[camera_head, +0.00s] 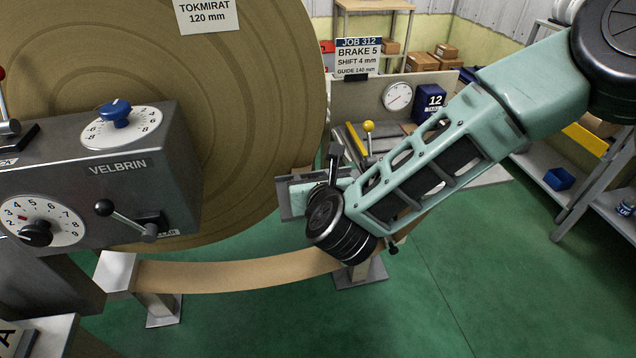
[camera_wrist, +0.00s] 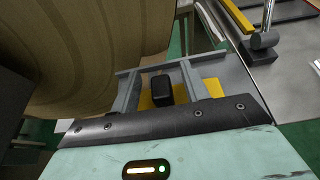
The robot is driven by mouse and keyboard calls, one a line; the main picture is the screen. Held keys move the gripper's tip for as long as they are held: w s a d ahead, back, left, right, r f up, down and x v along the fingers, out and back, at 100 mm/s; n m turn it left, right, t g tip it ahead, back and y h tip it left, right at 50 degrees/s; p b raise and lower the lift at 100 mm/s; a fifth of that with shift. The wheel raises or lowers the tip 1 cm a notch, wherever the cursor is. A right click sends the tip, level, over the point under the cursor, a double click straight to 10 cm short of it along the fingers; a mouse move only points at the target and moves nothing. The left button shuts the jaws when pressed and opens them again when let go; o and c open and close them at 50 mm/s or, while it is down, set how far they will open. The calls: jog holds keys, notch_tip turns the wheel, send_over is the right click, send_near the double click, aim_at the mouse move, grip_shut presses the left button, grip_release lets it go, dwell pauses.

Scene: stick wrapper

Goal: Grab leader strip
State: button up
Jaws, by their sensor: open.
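A brown paper strip (camera_head: 240,275), which looks like the leader strip, sags from a pale metal block at lower left toward a post under my wrist. Its right part is hidden behind my arm. My gripper (camera_wrist: 158,75) is open, with its two grey fingers apart in the wrist view. Between and beyond the fingers is a small black block (camera_wrist: 162,90) on a flat yellow piece (camera_wrist: 208,89). I cannot tell whether these belong to the strip or whether the fingers touch them. In the head view my gripper is largely hidden behind my wrist.
A large brown roll (camera_head: 260,120) stands close to the left of my gripper. The grey VELBRIN control box (camera_head: 120,190) has dials and levers. Behind my arm is a bench with a yellow-knobbed lever (camera_head: 369,127) and a gauge (camera_head: 397,96). Green floor (camera_head: 480,270) is open at lower right.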

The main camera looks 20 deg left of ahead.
jog(key=shift+w+a+f, duration=0.3)
jog(key=shift+w, duration=0.25)
grip_shut()
jog(key=shift+r, duration=0.1)
